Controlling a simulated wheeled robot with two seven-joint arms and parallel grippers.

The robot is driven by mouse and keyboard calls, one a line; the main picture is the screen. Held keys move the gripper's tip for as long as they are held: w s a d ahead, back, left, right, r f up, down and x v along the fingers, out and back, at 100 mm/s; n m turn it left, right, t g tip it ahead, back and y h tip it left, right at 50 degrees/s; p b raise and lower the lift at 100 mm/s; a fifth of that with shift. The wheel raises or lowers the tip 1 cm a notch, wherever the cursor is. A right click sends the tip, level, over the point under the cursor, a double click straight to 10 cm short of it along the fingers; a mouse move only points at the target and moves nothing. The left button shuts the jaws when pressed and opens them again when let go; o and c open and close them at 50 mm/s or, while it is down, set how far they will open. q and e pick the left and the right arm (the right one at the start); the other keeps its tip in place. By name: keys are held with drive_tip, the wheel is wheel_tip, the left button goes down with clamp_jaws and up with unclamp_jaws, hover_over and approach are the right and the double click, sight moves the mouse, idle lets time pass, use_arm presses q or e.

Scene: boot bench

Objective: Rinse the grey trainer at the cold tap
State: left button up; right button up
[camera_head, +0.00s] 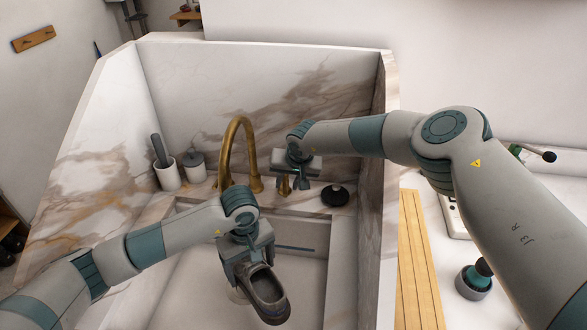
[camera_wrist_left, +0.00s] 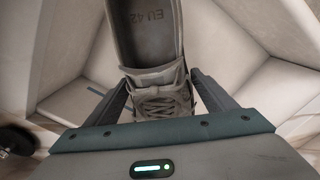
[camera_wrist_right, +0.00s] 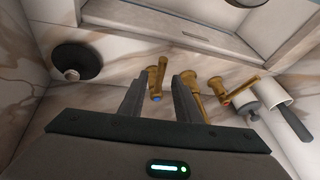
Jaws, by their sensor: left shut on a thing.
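The grey trainer (camera_head: 268,297) hangs over the sink basin (camera_head: 190,290) in the head view. My left gripper (camera_head: 248,262) is shut on it. The left wrist view shows the trainer (camera_wrist_left: 160,95) between the two fingers, laces facing the camera and "EU 42" inside. The brass tap spout (camera_head: 235,135) arches behind my left gripper; I see no water coming from it. My right gripper (camera_head: 300,182) is open at the back of the sink. In the right wrist view, the blue-marked cold tap handle (camera_wrist_right: 156,97) lies between its fingers; I cannot tell whether they touch.
A dark round item (camera_head: 335,196) sits on the ledge at right. A cup with a dark brush (camera_head: 168,175) and a grey pot (camera_head: 195,168) stand at left. Marble walls (camera_head: 265,85) enclose the sink.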

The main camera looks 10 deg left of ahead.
sight(285, 194)
drive_tip(key=v, duration=0.9)
drive_tip(key=shift+r, duration=0.25)
drive_tip(key=shift+s+d, duration=0.1)
idle(0.4)
drive_tip(key=shift+s+a+n+t+h, duration=0.5)
drive_tip(key=shift+s+a+n+h, duration=0.2)
drive_tip(key=shift+s+a+h, duration=1.35)
drive_tip(key=shift+d, duration=0.1)
drive_tip(key=x, duration=1.2)
